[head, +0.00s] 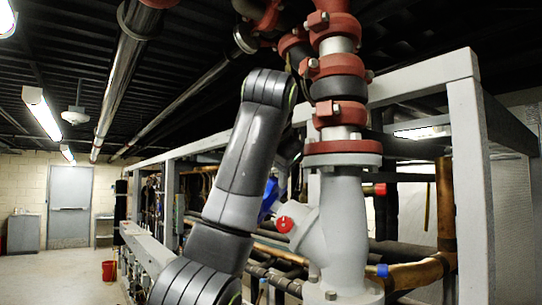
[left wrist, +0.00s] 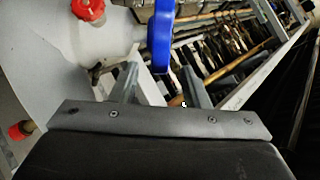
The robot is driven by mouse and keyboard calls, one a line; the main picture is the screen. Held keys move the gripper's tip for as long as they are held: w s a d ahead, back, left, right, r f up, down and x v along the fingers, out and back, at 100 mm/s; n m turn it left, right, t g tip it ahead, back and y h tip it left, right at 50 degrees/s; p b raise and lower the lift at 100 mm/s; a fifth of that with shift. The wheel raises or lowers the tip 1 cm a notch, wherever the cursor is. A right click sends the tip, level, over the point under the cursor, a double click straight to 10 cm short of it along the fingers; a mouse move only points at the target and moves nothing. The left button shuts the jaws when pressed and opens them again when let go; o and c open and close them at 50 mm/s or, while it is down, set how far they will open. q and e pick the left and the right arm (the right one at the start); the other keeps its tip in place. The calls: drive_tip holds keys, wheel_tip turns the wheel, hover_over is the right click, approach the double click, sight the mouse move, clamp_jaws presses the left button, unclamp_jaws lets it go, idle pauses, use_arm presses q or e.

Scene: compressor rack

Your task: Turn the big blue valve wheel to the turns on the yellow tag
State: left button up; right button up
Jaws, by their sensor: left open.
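The big blue valve wheel (head: 268,200) shows in the head view as a small patch, mostly hidden behind my left arm. In the left wrist view the blue wheel (left wrist: 163,38) is seen nearly edge-on, at the top middle. My left gripper (left wrist: 158,74) is open, its two fingers spread below the wheel's lower end in the picture. Nothing is seen between the fingers, and I see no clear contact with the wheel. In the head view the left gripper's fingers are hidden behind the arm. No yellow tag can be made out. My right gripper is not in view.
A grey pipe body (head: 342,225) with red flanges stands right of my left arm. A red cap (head: 284,224) sits on its side branch. A grey frame post (head: 468,180) stands farther right. Copper pipes (head: 425,272) run low behind. Open floor lies at the left.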

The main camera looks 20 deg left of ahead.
use_arm(q)
drive_tip(key=b+v, duration=0.5)
drive_tip(key=v, duration=0.5)
drive_tip(key=shift+b, duration=0.3)
